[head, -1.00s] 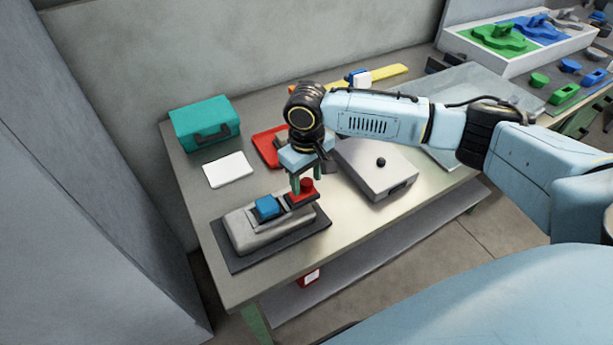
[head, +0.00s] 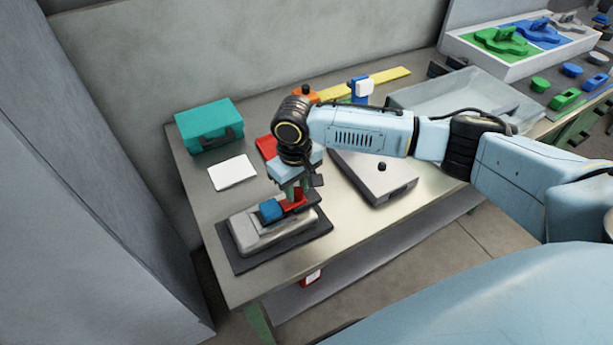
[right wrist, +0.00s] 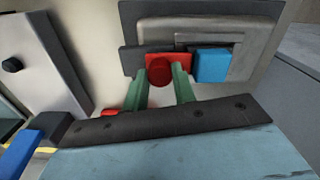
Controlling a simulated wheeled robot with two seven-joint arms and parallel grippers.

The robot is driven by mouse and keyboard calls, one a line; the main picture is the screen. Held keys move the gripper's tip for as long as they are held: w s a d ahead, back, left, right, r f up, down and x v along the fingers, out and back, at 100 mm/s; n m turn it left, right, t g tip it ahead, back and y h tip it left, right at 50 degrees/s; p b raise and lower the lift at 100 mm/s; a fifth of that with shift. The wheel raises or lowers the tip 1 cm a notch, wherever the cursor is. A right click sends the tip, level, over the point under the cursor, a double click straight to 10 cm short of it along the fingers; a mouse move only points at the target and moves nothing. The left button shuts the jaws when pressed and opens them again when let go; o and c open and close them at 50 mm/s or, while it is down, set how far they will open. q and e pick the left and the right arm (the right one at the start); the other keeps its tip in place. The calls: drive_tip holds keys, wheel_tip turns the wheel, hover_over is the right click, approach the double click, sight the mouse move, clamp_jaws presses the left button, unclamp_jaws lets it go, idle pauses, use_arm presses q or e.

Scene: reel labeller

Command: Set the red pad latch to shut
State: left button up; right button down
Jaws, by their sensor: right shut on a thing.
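The reel labeller (head: 255,238) is a grey body on a dark mat near the table's front left. Its red pad latch (head: 298,199) sits on top, right beside the blue block (head: 271,210). My left gripper is not in view.
A teal case (head: 205,128) and a white card (head: 232,172) lie behind the labeller. A grey box with a black knob (head: 372,175) stands to its right, and a clear tray (head: 465,98) is farther right. The table's front strip is clear.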

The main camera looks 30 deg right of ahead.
drive_tip(key=shift+a, duration=0.3)
drive_tip(key=c, duration=1.1)
unclamp_jaws()
drive_tip(key=shift+a, duration=0.15)
drive_tip(key=shift+r, duration=0.55)
wheel_tip(320, 180, up, 12)
drive_tip(key=shift+r+p, duration=0.2)
drive_tip(key=shift+p, duration=0.15)
